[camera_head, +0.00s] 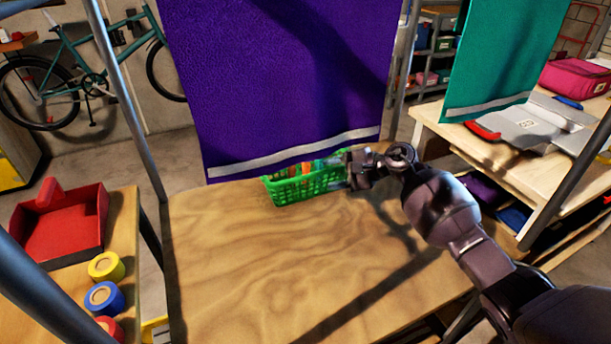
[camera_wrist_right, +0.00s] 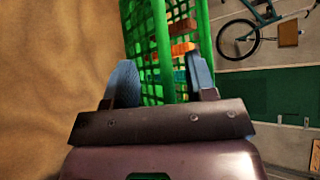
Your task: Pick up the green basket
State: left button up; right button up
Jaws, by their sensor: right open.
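The green basket (camera_head: 305,187) stands at the far edge of the wooden table, just under the hem of the purple towel. It has lattice walls and holds several orange, red and blue items. My right gripper (camera_head: 343,172) is at the basket's right end. In the right wrist view the basket (camera_wrist_right: 146,50) lies straight ahead, and the open fingers of my right gripper (camera_wrist_right: 160,85) are on either side of its near wall. I cannot tell whether they touch it. My left gripper is not in view.
The purple towel (camera_head: 285,80) hangs right above the basket. The wooden table (camera_head: 270,260) is clear in front. A red bin (camera_head: 62,222) and several tape rolls (camera_head: 105,267) sit on the left bench. A teal towel (camera_head: 500,55) hangs at the right over another bench (camera_head: 470,150).

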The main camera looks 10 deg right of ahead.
aim_at(315, 176)
jog(key=shift+x, duration=1.9)
jog(key=shift+d, duration=0.1)
jog(key=shift+c, duration=0.3)
